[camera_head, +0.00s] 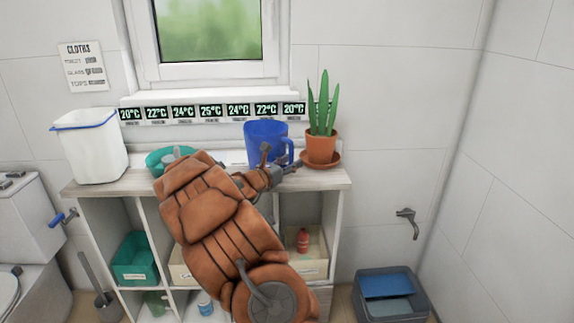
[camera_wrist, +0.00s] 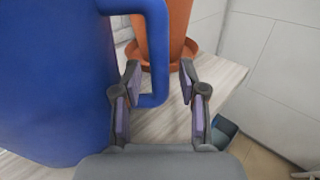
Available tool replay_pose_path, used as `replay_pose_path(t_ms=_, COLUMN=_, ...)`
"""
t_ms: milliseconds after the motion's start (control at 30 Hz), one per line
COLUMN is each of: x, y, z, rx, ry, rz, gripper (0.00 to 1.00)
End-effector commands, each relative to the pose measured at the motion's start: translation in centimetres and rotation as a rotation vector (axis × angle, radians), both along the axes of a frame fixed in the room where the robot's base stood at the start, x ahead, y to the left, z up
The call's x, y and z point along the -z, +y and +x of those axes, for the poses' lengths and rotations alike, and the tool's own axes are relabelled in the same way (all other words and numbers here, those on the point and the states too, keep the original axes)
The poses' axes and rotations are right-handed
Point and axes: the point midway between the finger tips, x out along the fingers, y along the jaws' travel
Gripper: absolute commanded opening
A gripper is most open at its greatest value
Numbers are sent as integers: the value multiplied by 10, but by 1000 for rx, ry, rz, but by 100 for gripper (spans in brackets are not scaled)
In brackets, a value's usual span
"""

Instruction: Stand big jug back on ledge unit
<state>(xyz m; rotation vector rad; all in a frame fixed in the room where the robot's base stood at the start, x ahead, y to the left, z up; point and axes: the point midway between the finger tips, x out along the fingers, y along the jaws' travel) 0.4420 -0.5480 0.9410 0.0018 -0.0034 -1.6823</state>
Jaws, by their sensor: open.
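The big blue jug (camera_head: 262,142) stands upright on the white-grey top of the ledge unit (camera_head: 330,180), below the window. Its handle is on the right side. In the wrist view the jug (camera_wrist: 50,80) fills the left, and its handle (camera_wrist: 157,60) reaches down between my fingertips. My gripper (camera_head: 290,167) is at the handle side of the jug, partly hidden by my arm in the head view. In the wrist view my gripper (camera_wrist: 160,82) is open, with a finger on each side of the handle's lower end; I cannot tell whether either touches it.
A potted plant (camera_head: 321,145) on a saucer stands close right of the jug. A teal bowl (camera_head: 168,158) and a white bin (camera_head: 92,145) are to the left. Temperature displays (camera_head: 210,112) line the wall behind. A blue-grey box (camera_head: 392,297) stands on the floor at right.

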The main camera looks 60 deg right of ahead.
Motion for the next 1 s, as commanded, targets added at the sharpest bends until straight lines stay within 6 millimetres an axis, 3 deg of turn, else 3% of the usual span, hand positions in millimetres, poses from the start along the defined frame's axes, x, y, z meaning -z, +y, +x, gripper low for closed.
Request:
replay_pose_path(t_ms=167, x=-6, y=0, z=0, rx=0, ry=2, rz=0, gripper=42)
replay_pose_path(t_ms=1000, x=-2, y=99, z=12, rx=-2, ry=0, rz=1, gripper=42)
